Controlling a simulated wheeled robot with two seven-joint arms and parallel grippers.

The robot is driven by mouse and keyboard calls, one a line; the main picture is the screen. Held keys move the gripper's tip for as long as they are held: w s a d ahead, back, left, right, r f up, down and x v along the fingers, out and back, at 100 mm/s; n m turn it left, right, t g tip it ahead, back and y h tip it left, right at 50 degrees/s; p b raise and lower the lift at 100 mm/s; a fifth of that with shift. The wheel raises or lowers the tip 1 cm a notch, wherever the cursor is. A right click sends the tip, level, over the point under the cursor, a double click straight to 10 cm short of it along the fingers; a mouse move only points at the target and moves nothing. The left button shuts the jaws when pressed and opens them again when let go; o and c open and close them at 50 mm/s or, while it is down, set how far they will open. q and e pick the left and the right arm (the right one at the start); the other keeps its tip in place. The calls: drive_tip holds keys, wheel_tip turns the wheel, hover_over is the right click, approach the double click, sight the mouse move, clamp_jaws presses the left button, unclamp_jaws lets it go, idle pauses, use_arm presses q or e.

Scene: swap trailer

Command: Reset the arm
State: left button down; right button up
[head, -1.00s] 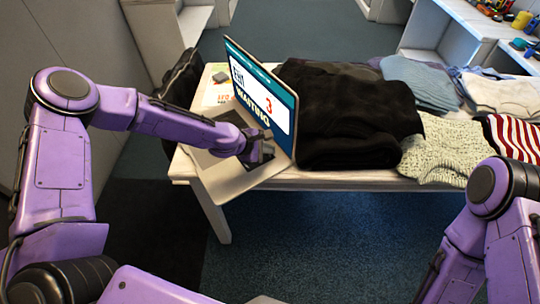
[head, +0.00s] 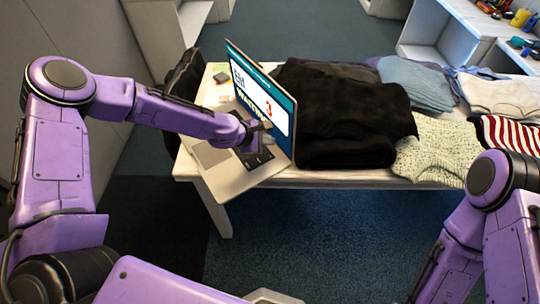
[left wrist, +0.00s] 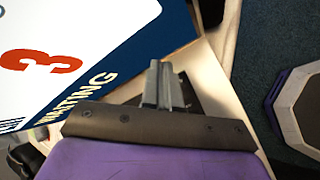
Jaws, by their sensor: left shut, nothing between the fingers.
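My left arm reaches in from the left over an open laptop (head: 246,184) on the near left end of a white table. My left gripper (head: 268,126) is shut and empty, just above the keyboard and in front of the screen (head: 265,98). The screen shows a red 3 and the word WAITING. In the left wrist view the shut fingers (left wrist: 163,82) stand beside the lit screen (left wrist: 75,60). My right arm shows at the lower right, but its gripper is out of view.
Folded dark clothes (head: 350,105) lie right behind the laptop screen. A blue garment (head: 418,82), a speckled knit (head: 437,150) and a striped red-and-white one (head: 512,134) lie further right. A dark bag or chair (head: 182,80) stands at the table's left edge. Floor in front is clear.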

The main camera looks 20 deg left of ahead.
use_arm(q)
drive_tip(key=s+d+f+g, duration=0.1)
drive_tip(key=s+f, duration=0.1)
drive_tip(key=s, duration=0.1)
drive_tip(key=s+d+f+m+g, duration=0.1)
drive_tip(key=s+f, duration=0.1)
drive_tip(key=s, duration=0.1)
drive_tip(key=s+d+f+m, duration=0.1)
drive_tip(key=s+f, duration=0.1)
drive_tip(key=s, duration=0.1)
drive_tip(key=shift+s+d+g, duration=0.15)
drive_tip(key=shift+d+g, duration=0.1)
drive_tip(key=shift+g, duration=0.15)
drive_tip(key=s+a+f+m+g+y+b, duration=0.1)
drive_tip(key=s+a+f+m+y, duration=0.1)
drive_tip(key=s+a+f, duration=0.3)
drive_tip(key=s+a+f+m+y+b, duration=0.15)
drive_tip(key=s+f, duration=0.25)
drive_tip(key=s, duration=0.4)
drive_tip(key=s+a+f+m+g+y, duration=0.1)
drive_tip(key=s+a+f+m+y, duration=0.1)
drive_tip(key=s+f+m, duration=0.3)
drive_tip(key=s+a+r+m+y+b, duration=0.1)
drive_tip(key=s+a+r+m+y, duration=0.1)
drive_tip(key=s+a, duration=0.6)
drive_tip(key=shift+s+t+y, duration=0.35)
drive_tip(key=shift+t+y, duration=0.05)
drive_tip(key=shift+y, duration=0.35)
